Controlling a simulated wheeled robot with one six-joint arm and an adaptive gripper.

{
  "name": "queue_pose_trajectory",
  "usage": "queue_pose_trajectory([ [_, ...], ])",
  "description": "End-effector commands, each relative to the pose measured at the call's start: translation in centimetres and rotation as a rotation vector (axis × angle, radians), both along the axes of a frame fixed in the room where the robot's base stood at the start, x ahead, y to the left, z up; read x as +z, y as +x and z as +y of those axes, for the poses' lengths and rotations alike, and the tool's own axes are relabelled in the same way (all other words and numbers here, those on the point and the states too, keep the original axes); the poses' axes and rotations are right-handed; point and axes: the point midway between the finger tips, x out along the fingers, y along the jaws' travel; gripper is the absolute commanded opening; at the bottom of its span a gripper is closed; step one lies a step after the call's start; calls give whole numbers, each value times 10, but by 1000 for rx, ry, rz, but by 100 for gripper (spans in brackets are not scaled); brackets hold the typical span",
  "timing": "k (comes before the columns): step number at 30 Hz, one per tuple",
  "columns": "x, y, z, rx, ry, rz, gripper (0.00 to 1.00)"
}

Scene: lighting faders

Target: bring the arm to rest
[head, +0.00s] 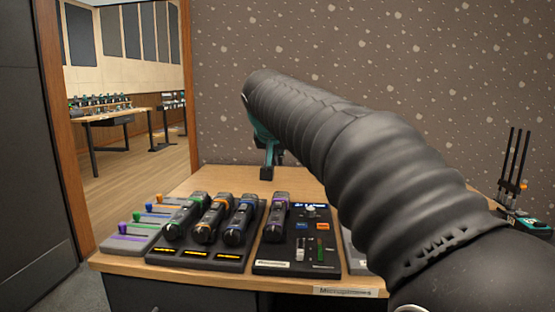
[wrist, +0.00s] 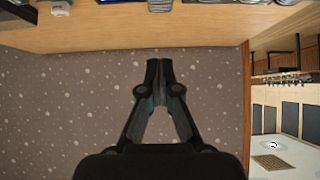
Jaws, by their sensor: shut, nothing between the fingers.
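My arm, in a black ribbed sleeve, reaches across the right half of the head view toward the far side of the wooden table (head: 215,180). My gripper (head: 267,172) shows small and partly hidden behind the sleeve, above the table's far part. In the wrist view my gripper (wrist: 166,65) has its fingertips together with nothing between them. It is in front of the brown patterned wall (wrist: 60,90), apart from the table edge (wrist: 190,28), which runs along the top of that view.
A charger with several microphones (head: 205,240) stands at the table's front, beside a black fader panel (head: 297,250). Small colored faders (head: 135,235) sit at the left. A device with tall antennas (head: 515,170) stands at the right. The table's back left part is clear.

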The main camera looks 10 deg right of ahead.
Motion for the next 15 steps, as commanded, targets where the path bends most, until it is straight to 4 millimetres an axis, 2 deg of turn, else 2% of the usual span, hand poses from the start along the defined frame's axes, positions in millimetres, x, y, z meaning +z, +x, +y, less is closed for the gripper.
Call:
queue_pose_trajectory([
  [5,-1,-2,-1,1,0,2,0],
  [8,-6,-14,-5,9,-1,17,0],
  [11,-19,-41,-15,28,-6,49,0],
  [15,-50,-96,-30,69,-7,114,0],
])
